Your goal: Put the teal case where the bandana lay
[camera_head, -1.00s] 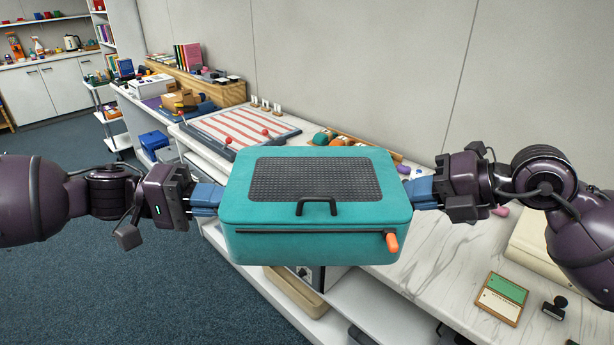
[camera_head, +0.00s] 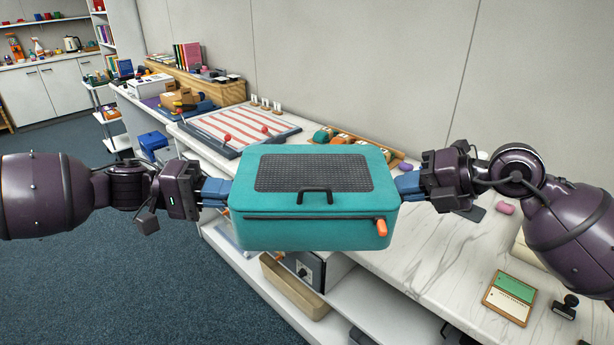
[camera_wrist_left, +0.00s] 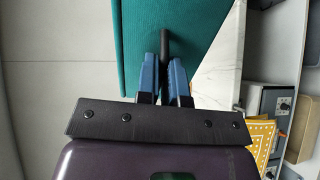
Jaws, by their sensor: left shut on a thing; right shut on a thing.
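The teal case (camera_head: 312,230) is level in the air in front of the marble counter. It has a dark textered panel on its lid, a black front handle and an orange tab. My left gripper (camera_head: 217,192) is shut on its left side, and my right gripper (camera_head: 408,184) is shut on its right side. In the left wrist view the blue fingers (camera_wrist_left: 165,78) close around a dark bar at the side of the teal case (camera_wrist_left: 190,30). A yellow patterned cloth (camera_wrist_left: 260,138), seemingly the bandana, shows at the lower right there.
The marble counter (camera_head: 440,262) has free room at right of centre, with a green-and-cream card (camera_head: 509,297) and a black stamp (camera_head: 565,307) nearer. A striped board (camera_head: 235,128) lies behind. Below are a tan tray (camera_head: 293,287) and a grey box (camera_head: 312,268).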

